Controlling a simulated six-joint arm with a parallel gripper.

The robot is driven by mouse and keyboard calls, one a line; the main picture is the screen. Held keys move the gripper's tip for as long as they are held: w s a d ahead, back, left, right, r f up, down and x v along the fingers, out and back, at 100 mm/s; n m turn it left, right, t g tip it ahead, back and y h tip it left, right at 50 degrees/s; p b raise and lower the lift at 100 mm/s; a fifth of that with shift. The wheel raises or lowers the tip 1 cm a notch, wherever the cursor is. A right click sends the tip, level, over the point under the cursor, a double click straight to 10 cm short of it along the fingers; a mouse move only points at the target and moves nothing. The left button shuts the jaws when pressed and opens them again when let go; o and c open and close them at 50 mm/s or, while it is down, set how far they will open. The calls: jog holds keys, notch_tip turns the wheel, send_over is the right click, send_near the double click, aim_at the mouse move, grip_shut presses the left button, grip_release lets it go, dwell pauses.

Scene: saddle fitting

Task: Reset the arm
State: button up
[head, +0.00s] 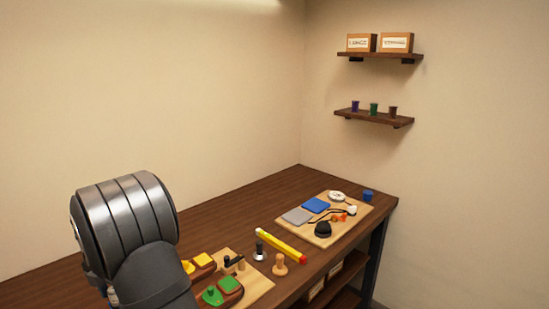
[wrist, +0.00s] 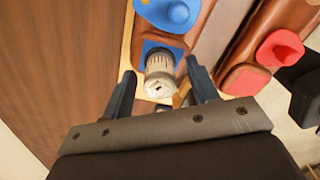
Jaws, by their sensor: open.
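My gripper (wrist: 160,68) shows in the wrist view with its two dark fingers spread. Between and beyond them is a pale grey ribbed cylinder (wrist: 160,76), with gaps visible on both sides. It is by a blue patch (wrist: 150,47) on a brown block; contact with the block is hard to tell. A blue rounded piece (wrist: 170,12) lies on brown at the top. A red rounded piece (wrist: 280,48) lies on another brown block (wrist: 240,80) to the right. In the head view my arm fills the lower left and my gripper is hidden.
On the dark workbench (head: 210,222), a yellow tube (head: 281,245) lies beside a metal-based tool (head: 260,252) and a wooden knob (head: 280,265). A board (head: 323,240) with cloths and small items is farther back. The bench's left back is clear. Wall shelves (head: 375,118) are at right.

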jog(key=shift+f, duration=0.4)
jog(key=shift+r, duration=0.1)
jog(key=shift+r, duration=0.1)
notch_tip(320, 180, up, 17)
notch_tip(320, 180, down, 18)
jog(key=shift+r, duration=0.15)
notch_tip(320, 180, up, 4)
jog(key=shift+f, duration=0.25)
jog(key=shift+r, duration=0.65)
dwell(0.8)
